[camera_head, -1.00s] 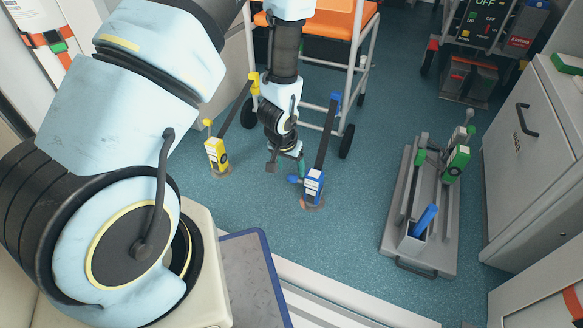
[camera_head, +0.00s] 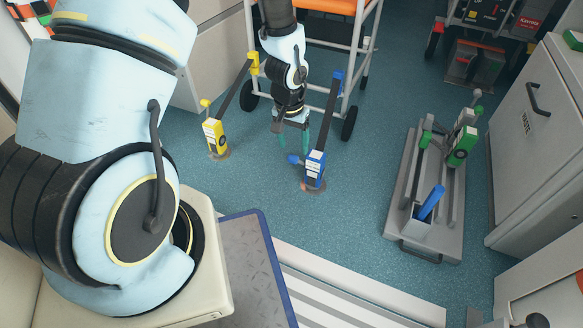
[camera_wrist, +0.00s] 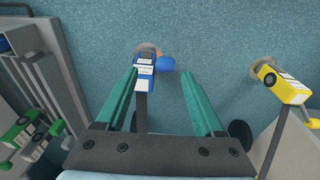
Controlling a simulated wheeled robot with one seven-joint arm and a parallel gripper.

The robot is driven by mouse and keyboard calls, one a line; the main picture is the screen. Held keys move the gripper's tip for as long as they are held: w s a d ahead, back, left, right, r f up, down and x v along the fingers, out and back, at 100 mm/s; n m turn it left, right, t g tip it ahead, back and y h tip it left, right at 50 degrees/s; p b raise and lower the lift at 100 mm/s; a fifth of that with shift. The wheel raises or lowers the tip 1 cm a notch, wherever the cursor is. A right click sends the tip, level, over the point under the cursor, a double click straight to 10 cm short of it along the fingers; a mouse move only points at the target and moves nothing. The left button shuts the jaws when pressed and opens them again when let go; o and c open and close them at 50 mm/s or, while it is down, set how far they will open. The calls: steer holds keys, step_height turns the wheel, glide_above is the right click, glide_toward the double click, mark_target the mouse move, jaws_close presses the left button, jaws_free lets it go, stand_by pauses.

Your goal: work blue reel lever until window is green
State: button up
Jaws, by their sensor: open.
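The blue reel (camera_head: 314,170) stands upright on the floor, with a dark strap running up from it to a blue clip (camera_head: 337,80) on the orange-seated frame. Its blue round-ended lever (camera_head: 293,159) sticks out to the left in the head view. In the wrist view the blue reel (camera_wrist: 145,70) and its lever knob (camera_wrist: 167,63) lie between the fingers as seen. My gripper (camera_head: 291,135) is open and empty, behind the reel in the head view and apart from it. In the wrist view my gripper (camera_wrist: 160,75) shows two spread green fingers. The reel's window colour is too small to tell.
A yellow reel (camera_head: 215,136) with its own strap stands to the left. A green reel (camera_head: 462,146) sits on a grey floor plate (camera_head: 446,244) at right. The orange-seated frame (camera_head: 376,22) stands close behind my gripper. Floor in front of the blue reel is clear.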

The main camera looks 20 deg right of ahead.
mark_target(298, 161)
steer(key=shift+w+d+f+b, duration=0.15)
steer(key=shift+w+f+b, duration=0.3)
steer(key=shift+f+b, duration=0.25)
steer(key=shift+w+r+g+y+b, duration=0.3)
steer(key=shift+y+b, duration=0.2)
steer(key=shift+b, duration=0.3)
step_height(298, 161, down, 10)
steer(key=b, duration=0.5)
steer(key=shift+f+b, duration=0.1)
steer(key=shift+b, duration=0.25)
steer(key=shift+c, duration=0.2)
jaws_close()
